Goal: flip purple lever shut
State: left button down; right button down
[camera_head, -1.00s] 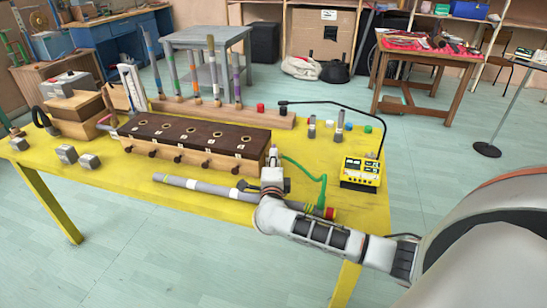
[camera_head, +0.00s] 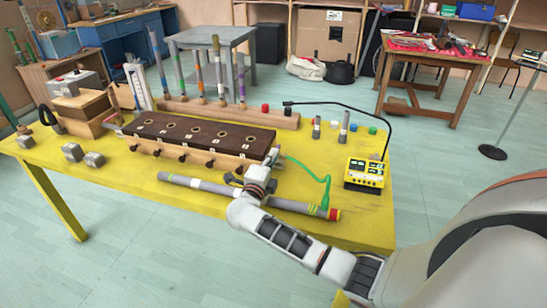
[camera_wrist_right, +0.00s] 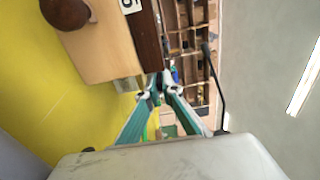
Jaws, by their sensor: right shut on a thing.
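A long wooden box (camera_head: 200,146) with a dark brown top, a row of holes and front knobs lies on the yellow table (camera_head: 130,180). My right gripper (camera_head: 272,158) is at the right end of this box. In the wrist view its fingertips (camera_wrist_right: 157,92) meet beside a small metal bracket (camera_wrist_right: 127,85) on the box end. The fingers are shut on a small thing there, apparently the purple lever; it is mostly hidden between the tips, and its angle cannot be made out. My left gripper is out of view.
A grey tube (camera_head: 200,184) lies along the front, passing by my right wrist. A green hose (camera_head: 312,173) curves right of the gripper, near a yellow device (camera_head: 364,173) with a black cable. Metal blocks (camera_head: 73,152) stand at the left. Upright tubes (camera_head: 221,70) stand behind the box.

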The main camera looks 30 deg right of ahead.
jog(key=c, duration=2.2)
grip_release()
jog(key=shift+c, duration=0.2)
jog(key=v, duration=1.1)
jog(key=shift+a, duration=0.2)
jog(key=shift+s+a, duration=0.25)
